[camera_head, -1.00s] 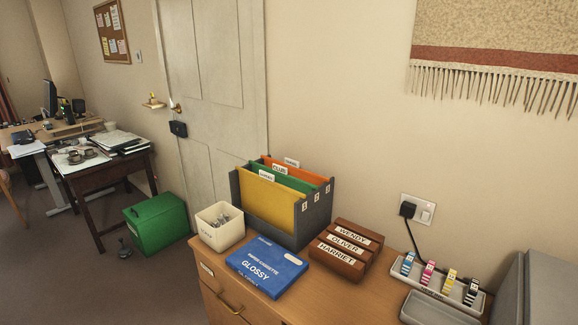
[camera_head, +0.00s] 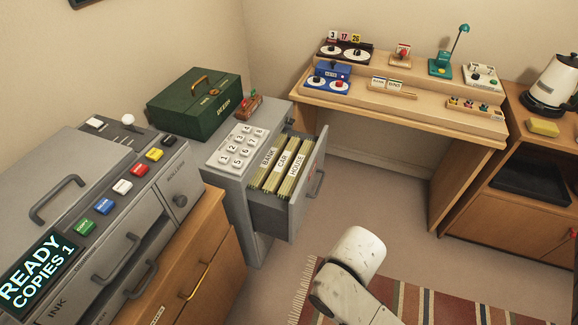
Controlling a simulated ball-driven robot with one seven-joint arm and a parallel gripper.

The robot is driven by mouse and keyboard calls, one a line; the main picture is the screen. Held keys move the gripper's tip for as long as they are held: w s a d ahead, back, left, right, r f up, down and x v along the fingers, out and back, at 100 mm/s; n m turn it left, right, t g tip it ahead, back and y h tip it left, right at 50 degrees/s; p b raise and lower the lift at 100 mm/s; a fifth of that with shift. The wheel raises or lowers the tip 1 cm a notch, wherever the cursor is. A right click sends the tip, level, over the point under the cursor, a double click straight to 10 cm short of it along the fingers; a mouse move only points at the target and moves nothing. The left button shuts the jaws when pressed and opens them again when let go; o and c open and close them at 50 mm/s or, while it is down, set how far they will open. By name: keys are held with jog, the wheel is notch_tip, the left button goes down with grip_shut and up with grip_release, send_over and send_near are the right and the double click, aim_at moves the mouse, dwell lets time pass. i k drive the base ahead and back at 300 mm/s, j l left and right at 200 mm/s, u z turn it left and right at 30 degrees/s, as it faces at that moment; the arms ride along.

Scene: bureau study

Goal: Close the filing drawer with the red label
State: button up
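A grey filing cabinet (camera_head: 222,160) stands in the middle left of the view. Its top drawer (camera_head: 267,213) is pulled out to the right and holds hanging files (camera_head: 284,172) tabbed BANK, CAR and HOUSE. The drawer's front faces away to the right, and its handle (camera_head: 316,184) shows edge-on. A small reddish patch shows on this front, but I cannot read it as a label. A white part of my arm shows at the bottom, to the right of and nearer than the drawer. My gripper is out of view.
A grey copier (camera_head: 50,170) and wooden drawers (camera_head: 190,260) stand at left. A green box (camera_head: 195,103) is on the cabinet. A wooden desk (camera_head: 400,115) is behind, a kettle (camera_head: 553,85) at right. Carpet is open beyond the drawer; a striped rug (camera_head: 420,300) lies below.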

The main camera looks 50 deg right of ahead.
aim_at(279, 194)
jog(key=k+z, duration=0.1)
jog(key=z, duration=0.85)
jog(key=l+u, duration=0.3)
jog(key=l, duration=0.2)
